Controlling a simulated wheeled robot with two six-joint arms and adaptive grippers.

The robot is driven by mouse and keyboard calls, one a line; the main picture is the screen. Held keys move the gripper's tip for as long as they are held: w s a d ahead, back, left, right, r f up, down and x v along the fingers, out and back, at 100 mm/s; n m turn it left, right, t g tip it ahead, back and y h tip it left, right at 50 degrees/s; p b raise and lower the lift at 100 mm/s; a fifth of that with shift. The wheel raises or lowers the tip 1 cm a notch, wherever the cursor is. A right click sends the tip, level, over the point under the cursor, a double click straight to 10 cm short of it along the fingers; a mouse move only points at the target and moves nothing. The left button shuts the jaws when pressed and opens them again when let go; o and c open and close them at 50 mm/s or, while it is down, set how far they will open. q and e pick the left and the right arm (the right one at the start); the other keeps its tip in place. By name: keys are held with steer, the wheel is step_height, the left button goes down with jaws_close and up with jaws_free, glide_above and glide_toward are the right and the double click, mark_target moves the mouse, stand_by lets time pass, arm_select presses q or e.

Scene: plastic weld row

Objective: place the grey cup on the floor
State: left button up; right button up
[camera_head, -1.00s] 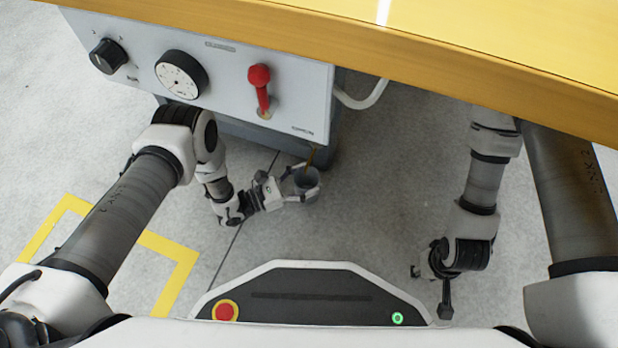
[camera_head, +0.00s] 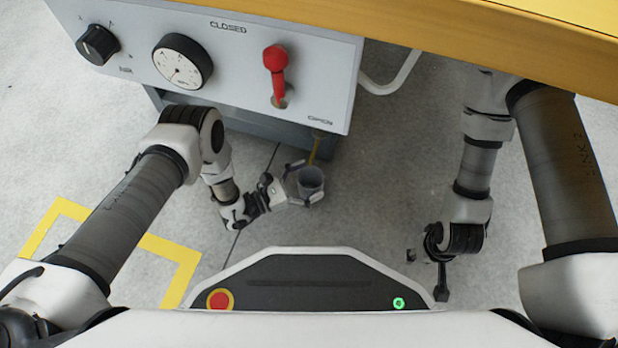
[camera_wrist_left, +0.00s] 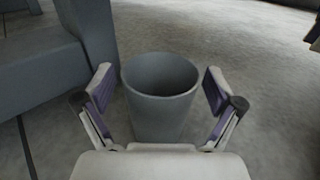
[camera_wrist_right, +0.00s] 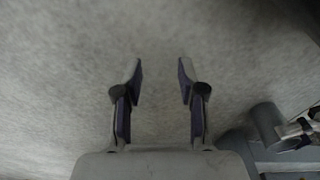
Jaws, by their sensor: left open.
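The grey cup (camera_head: 311,180) is upright at floor level below the front of the grey control panel. In the left wrist view the cup (camera_wrist_left: 160,88) is between the two fingers of my left gripper (camera_wrist_left: 156,90), with a gap on each side. My left gripper (camera_head: 306,182) is open around the cup in the head view. The cup's base is partly hidden, but it appears to stand on the floor (camera_head: 375,210). My right gripper (camera_wrist_right: 159,75) is open and empty over bare floor. The cup (camera_wrist_right: 267,124) also shows at the lower right of the right wrist view.
The control panel (camera_head: 230,75), with a black knob (camera_head: 97,44), a dial (camera_head: 182,62) and a red lever (camera_head: 276,72), stands behind the cup. A yellow worktop (camera_head: 480,38) overhangs at the top right. Yellow floor tape (camera_head: 172,248) is at the left. Floor between my arms is clear.

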arm_select(q)
steer(key=shift+r, duration=0.2)
steer(key=p+v, duration=0.6)
steer(key=v, duration=0.5)
steer(key=shift+r, duration=0.1)
steer(key=shift+s+a, duration=0.15)
steer(key=shift+a, duration=0.15)
steer(key=shift+s+a+f, duration=0.1)
steer(key=shift+a+f, duration=0.05)
steer(key=shift+f, duration=0.05)
